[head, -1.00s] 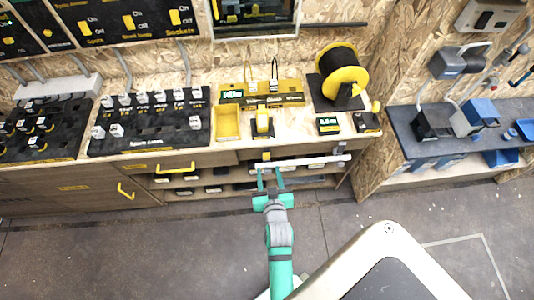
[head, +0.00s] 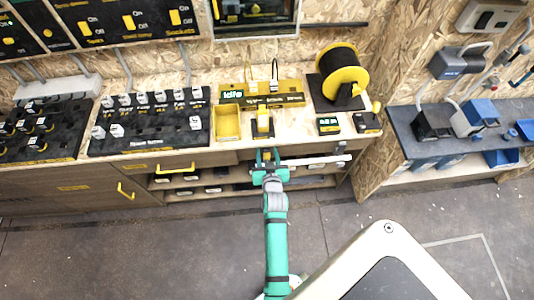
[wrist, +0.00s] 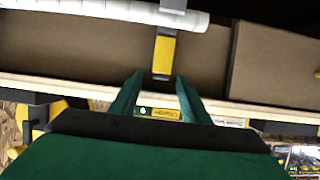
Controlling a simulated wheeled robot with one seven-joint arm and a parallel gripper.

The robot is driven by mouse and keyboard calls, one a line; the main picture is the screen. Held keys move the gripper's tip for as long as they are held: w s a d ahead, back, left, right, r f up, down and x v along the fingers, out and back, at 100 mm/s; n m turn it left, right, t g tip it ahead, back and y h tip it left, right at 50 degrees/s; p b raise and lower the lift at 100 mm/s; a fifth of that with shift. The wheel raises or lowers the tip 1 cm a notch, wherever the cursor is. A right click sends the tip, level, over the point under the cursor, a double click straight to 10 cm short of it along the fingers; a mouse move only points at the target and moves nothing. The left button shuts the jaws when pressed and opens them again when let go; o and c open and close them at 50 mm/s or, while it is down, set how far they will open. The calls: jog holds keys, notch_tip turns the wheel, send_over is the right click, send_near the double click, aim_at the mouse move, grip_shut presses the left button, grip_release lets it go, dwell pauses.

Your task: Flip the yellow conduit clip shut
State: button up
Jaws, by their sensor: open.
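The yellow conduit clip (wrist: 163,55) shows in the wrist view as a yellow flap with a grey part, projecting from the white conduit (wrist: 105,10). The flap stands out from the conduit rather than lying around it. My gripper (wrist: 159,83) is open, with its green fingers on either side of the flap's free end; I cannot tell whether they touch it. In the head view my gripper (head: 267,155) is at the left end of the conduit (head: 315,160), just below the bench edge. A small yellow bit of the clip shows between the fingers there.
The workbench (head: 290,130) above carries a yellow tray (head: 228,123), a cable reel (head: 341,78) and a switch board (head: 150,128). The floor in front is clear.

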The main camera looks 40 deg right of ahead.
aim_at(266, 152)
jog(key=c, duration=1.1)
jog(key=shift+o, duration=0.2)
jog(key=shift+s+a+f+t, duration=0.1)
jog(key=shift+s+a+t, duration=0.05)
jog(key=shift+t, duration=0.25)
jog(key=shift+s+a+f+t+h, duration=0.25)
jog(key=shift+s+a+t+h, duration=0.25)
jog(key=shift+t+h, duration=0.3)
jog(key=shift+s+a+f+t+h, duration=0.15)
jog(key=shift+s+f+t+h, duration=0.15)
jog(key=shift+t, duration=0.3)
jog(key=shift+s+a+f+t+h, duration=0.1)
jog(key=shift+s+t+h, duration=0.1)
jog(key=shift+s+t, duration=0.3)
jog(key=shift+s+a+f+t+h, duration=0.15)
jog(key=shift+s+f+t+h, duration=0.1)
jog(key=shift+f+t+h, duration=0.35)
jog(key=shift+s+a+f+t+h, duration=0.2)
jog(key=shift+s+f+t+h, duration=0.15)
jog(key=shift+t, duration=0.45)
jog(key=shift+s+a+f+t+h, duration=0.2)
jog(key=shift+f+t+h, duration=0.1)
jog(key=shift+t+h, duration=0.35)
jog(key=shift+s+f+t, duration=0.1)
jog(key=shift+f+t, duration=0.05)
jog(key=shift+t, duration=0.3)
